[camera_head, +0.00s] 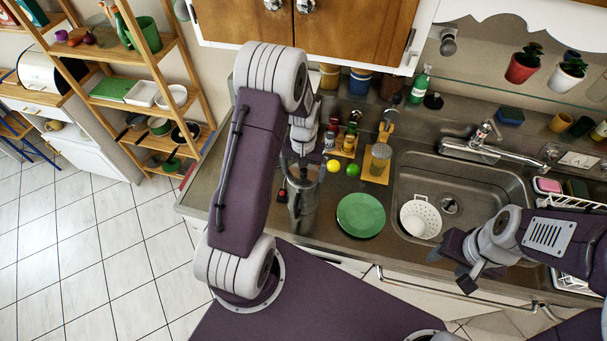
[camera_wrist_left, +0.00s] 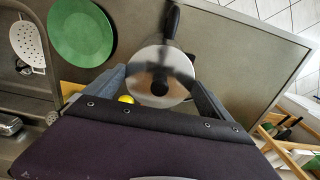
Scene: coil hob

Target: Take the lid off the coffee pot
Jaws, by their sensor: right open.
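The coffee pot (camera_head: 303,208) is a metal pot standing upright on the counter, left of the green plate; my left arm partly covers it. In the left wrist view its round shiny lid (camera_wrist_left: 150,62) is seen from above, with a dark knob (camera_wrist_left: 159,88) in the middle and a black handle (camera_wrist_left: 172,20) beyond. My left gripper (camera_head: 301,162) is over the pot, pointing down. Its fingers are apart, one on each side of the lid in the wrist view; I cannot tell whether they touch it. My right gripper (camera_head: 467,275) is open and empty, in front of the sink.
A green plate (camera_head: 361,215) lies right of the pot. A yellow ball (camera_head: 334,166) and a green one (camera_head: 352,170) lie behind. The sink (camera_head: 470,185) holds a white colander (camera_head: 420,218). Bottles and jars stand at the back.

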